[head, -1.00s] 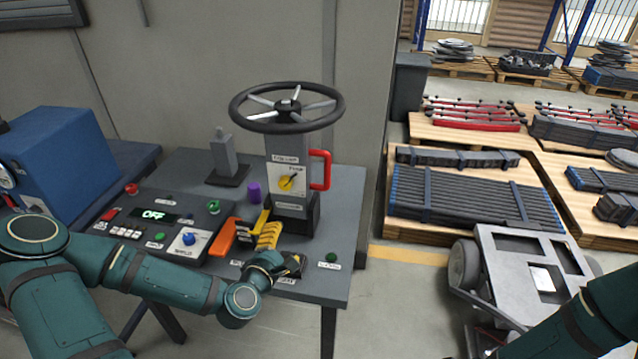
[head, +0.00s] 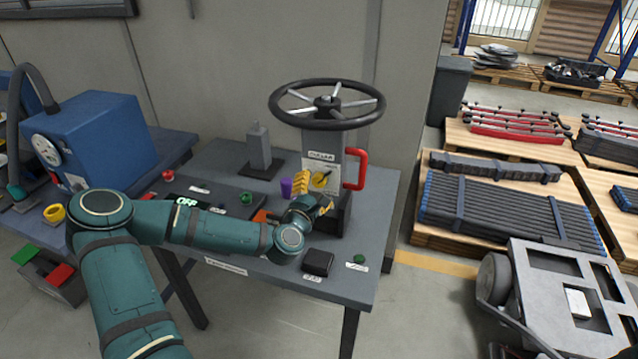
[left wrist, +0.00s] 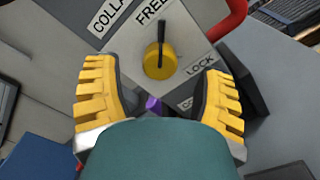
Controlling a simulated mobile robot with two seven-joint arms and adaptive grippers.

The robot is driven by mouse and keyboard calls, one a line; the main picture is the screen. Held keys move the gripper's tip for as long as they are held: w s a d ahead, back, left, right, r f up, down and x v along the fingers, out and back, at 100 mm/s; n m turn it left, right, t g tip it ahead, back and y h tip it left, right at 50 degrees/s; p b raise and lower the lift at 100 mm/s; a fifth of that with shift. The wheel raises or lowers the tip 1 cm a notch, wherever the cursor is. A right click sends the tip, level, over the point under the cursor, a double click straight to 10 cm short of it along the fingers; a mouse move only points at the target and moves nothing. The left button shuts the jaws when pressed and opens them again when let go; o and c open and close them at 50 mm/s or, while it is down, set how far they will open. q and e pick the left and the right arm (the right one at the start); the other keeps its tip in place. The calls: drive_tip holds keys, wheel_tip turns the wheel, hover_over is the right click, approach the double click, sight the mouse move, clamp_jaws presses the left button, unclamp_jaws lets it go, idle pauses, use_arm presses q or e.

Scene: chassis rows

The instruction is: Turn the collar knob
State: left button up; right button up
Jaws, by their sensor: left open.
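The collar knob (head: 321,180) is a yellow round dial on the front of a grey post on the bench. In the left wrist view the knob (left wrist: 158,66) has a black pointer aimed up toward the word FREE, with LOCK to the lower right. My left gripper (head: 318,207) is just in front of and below the knob in the head view. In the left wrist view its yellow-padded fingers stand wide apart, one to each side below the knob, with nothing between them seen touching it. My right gripper is out of view.
A black handwheel (head: 327,105) tops the post and a red handle (head: 356,169) sticks out to its right. A purple piece (head: 286,187) stands left of the post. A black block (head: 318,262) and green button (head: 359,258) lie near the bench front.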

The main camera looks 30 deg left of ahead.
sight(318, 183)
use_arm(q)
drive_tip(key=shift+x, duration=1.55)
drive_tip(key=c, duration=1.2)
